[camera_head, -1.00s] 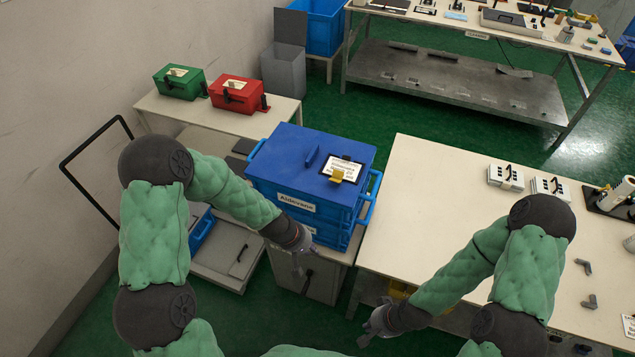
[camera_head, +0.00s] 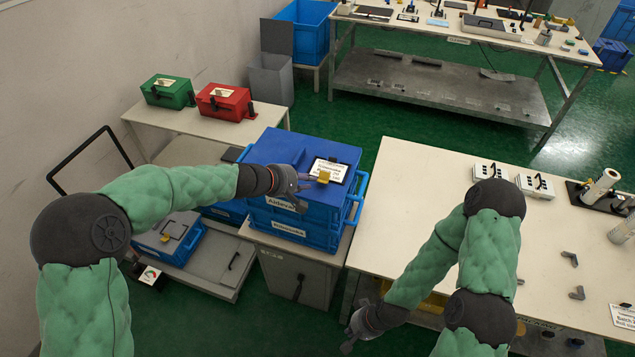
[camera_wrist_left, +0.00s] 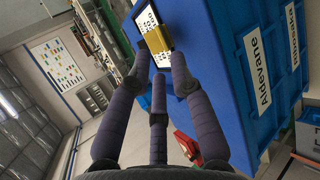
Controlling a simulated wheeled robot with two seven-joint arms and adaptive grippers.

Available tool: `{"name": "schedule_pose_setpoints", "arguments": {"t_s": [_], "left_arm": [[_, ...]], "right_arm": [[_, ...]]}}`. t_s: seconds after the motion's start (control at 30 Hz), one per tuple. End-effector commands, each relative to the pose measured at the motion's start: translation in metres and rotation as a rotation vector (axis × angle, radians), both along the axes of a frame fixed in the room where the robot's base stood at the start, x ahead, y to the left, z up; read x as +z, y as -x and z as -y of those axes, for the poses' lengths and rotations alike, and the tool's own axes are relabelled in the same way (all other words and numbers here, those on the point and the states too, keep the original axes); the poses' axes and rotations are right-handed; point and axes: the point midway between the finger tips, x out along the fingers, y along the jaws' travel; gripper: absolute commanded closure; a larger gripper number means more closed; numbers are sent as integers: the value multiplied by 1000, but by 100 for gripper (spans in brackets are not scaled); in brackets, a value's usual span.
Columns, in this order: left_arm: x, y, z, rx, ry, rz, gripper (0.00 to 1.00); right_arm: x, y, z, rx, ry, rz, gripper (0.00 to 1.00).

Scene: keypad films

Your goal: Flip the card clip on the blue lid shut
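The blue lid (camera_head: 275,148) tops a blue crate on the low cabinet. A white card (camera_head: 331,168) lies on the lid's right part, with the yellow card clip (camera_head: 323,177) at its front edge. In the left wrist view the clip (camera_wrist_left: 157,40) stands out from the card (camera_wrist_left: 148,18); its exact angle is unclear. My left gripper (camera_head: 302,190) is just left of the clip, over the lid's front edge. Its fingers (camera_wrist_left: 159,65) are spread and empty, tips close to the clip; contact cannot be told. My right gripper (camera_head: 350,338) hangs low before the right table, its fingers small.
A green box (camera_head: 168,92) and a red box (camera_head: 225,102) stand on the shelf behind left. A cream table (camera_head: 420,215) lies right of the crate, its near middle clear. A blue handle (camera_head: 358,192) sticks out at the crate's right side.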

Motion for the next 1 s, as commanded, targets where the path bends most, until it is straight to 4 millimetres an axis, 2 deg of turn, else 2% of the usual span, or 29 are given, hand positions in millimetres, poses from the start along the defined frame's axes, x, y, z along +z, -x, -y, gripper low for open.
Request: {"name": "schedule_pose_setpoints", "arguments": {"t_s": [0.13, 0.33, 0.8, 0.87, 0.9, 1.0], "left_arm": [[-19, -14, 17, -1, 1, -3, 78], [-33, -28, 31, -1, -1, 0, 78], [-38, -34, 37, 0, -2, 0, 78], [-38, -34, 37, 0, -2, 0, 95], [-38, -34, 37, 0, -2, 0, 100], [-38, -34, 37, 0, -2, 0, 100]], "right_arm": [[-7, 0, 0, 0, 0, 0, 100], [-11, 0, 0, 0, 0, 0, 100], [-12, 0, 0, 0, 0, 0, 100], [-12, 0, 0, 0, 0, 0, 100], [-12, 0, 0, 0, 0, 0, 100], [-12, 0, 0, 0, 0, 0, 100]]}}
